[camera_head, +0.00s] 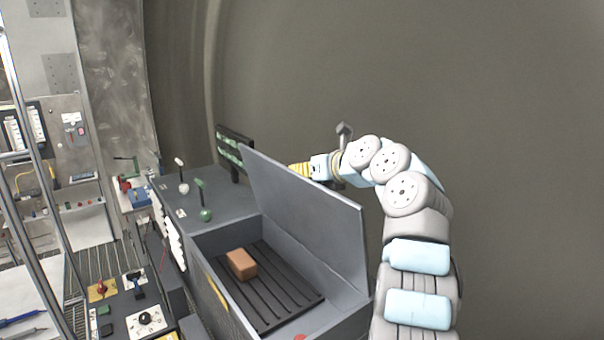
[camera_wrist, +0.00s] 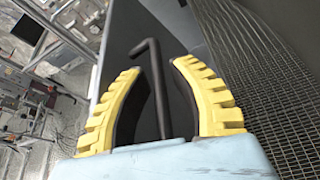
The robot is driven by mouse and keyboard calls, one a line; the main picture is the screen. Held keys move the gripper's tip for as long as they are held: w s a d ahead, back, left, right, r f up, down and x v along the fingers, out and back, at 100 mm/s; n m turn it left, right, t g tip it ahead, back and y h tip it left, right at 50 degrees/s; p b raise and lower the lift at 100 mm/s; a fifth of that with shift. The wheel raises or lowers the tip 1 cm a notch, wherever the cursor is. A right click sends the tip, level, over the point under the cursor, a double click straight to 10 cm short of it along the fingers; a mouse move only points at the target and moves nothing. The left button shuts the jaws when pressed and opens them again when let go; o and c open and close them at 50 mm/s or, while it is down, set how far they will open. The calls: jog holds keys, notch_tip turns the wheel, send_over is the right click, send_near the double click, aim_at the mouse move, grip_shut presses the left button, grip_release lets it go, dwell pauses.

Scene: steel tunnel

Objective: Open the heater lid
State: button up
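The heater (camera_head: 215,239) is a grey open-topped box in the head view. Its lid (camera_head: 305,215) stands raised and tilted back on the box's right side, leaving the inside exposed. My gripper (camera_head: 302,169) is behind the lid's upper part, its yellow fingertips partly hidden by it. In the wrist view, my gripper's yellow fingers (camera_wrist: 157,68) are apart, on either side of a dark bent rod (camera_wrist: 163,105) that looks like the lid's handle. Gaps show between the rod and both fingers. The lid's dark surface (camera_wrist: 122,35) lies beyond them.
A brown block (camera_head: 241,264) lies on the ribbed floor inside the heater. Levers with green and white knobs (camera_head: 205,214) stand on the console behind it. A control panel (camera_head: 148,320) is at lower left. The curved tunnel wall (camera_head: 480,90) is behind; open space lies right of the lid.

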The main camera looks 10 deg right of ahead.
jog(key=v, duration=1.1)
jog(key=shift+s, duration=0.35)
jog(key=shift+d, duration=0.1)
